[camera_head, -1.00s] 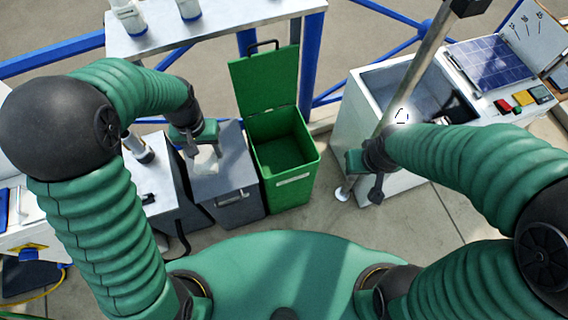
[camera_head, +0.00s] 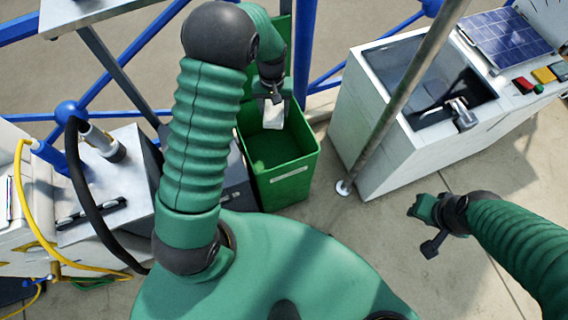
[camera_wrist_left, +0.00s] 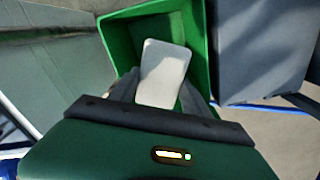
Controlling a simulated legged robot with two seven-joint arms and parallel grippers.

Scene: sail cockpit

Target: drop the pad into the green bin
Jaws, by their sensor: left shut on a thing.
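The pad (camera_head: 273,116) is a small white slab with rounded corners. My left gripper (camera_head: 272,101) is shut on it and holds it over the opening of the green bin (camera_head: 294,184). The pad also shows in the left wrist view (camera_wrist_left: 163,68), between the fingers, with the green bin's walls (camera_wrist_left: 118,42) around and beyond it. The bin stands on the floor with its lid up, partly hidden behind my left arm. My right gripper (camera_head: 422,222) hangs over bare floor at the right; its jaws are too unclear to judge.
A grey bin (camera_head: 236,184) stands left of the green bin, mostly hidden by my left arm. A white console (camera_head: 385,145) with a sink and a solar panel (camera_head: 505,38) is at the right, with a slanted pole (camera_head: 400,98) before it. Blue rails run behind.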

